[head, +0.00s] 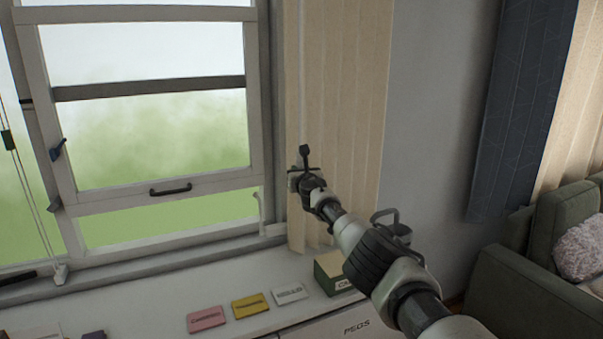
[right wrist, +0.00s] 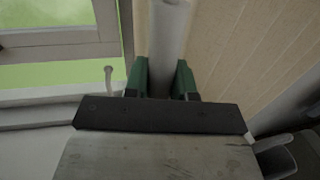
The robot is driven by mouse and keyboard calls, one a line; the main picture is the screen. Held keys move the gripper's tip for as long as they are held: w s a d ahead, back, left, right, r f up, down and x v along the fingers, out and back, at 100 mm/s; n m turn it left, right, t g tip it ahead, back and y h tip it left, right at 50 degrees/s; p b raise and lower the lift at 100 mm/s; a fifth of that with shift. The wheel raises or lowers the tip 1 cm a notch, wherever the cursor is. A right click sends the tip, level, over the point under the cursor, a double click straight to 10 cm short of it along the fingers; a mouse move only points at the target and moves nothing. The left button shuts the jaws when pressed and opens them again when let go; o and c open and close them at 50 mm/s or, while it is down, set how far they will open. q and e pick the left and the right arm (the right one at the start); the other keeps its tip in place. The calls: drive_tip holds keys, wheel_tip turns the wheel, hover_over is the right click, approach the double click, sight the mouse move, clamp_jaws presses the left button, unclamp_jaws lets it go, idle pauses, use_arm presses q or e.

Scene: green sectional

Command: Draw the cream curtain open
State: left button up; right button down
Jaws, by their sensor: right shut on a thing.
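The cream curtain (head: 345,90) hangs in vertical folds just right of the window, bunched into a fairly narrow panel. My right gripper (head: 303,178) is at the curtain's left edge, low on the panel. In the right wrist view, the green fingertips (right wrist: 160,80) are closed on a pale upright strip (right wrist: 168,35) at that edge; the curtain's folds (right wrist: 235,50) lie to its right. The exact contact is partly hidden by my gripper's dark plate. My left gripper is not in view.
The window (head: 150,110) has a dark handle (head: 170,189) and a sill. Below are a white surface with coloured cards (head: 251,306) and a green box (head: 335,272). A dark curtain (head: 520,110), more cream cloth (head: 575,105) and a green sofa (head: 510,300) are at right.

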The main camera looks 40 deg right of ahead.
drive_tip(key=shift+s+d+r, duration=0.1)
drive_tip(key=shift+d, duration=0.1)
drive_tip(key=c, duration=1.1)
unclamp_jaws()
drive_tip(key=shift+o, duration=0.8)
drive_tip(key=shift+d, duration=0.2)
drive_tip(key=shift+a, duration=0.1)
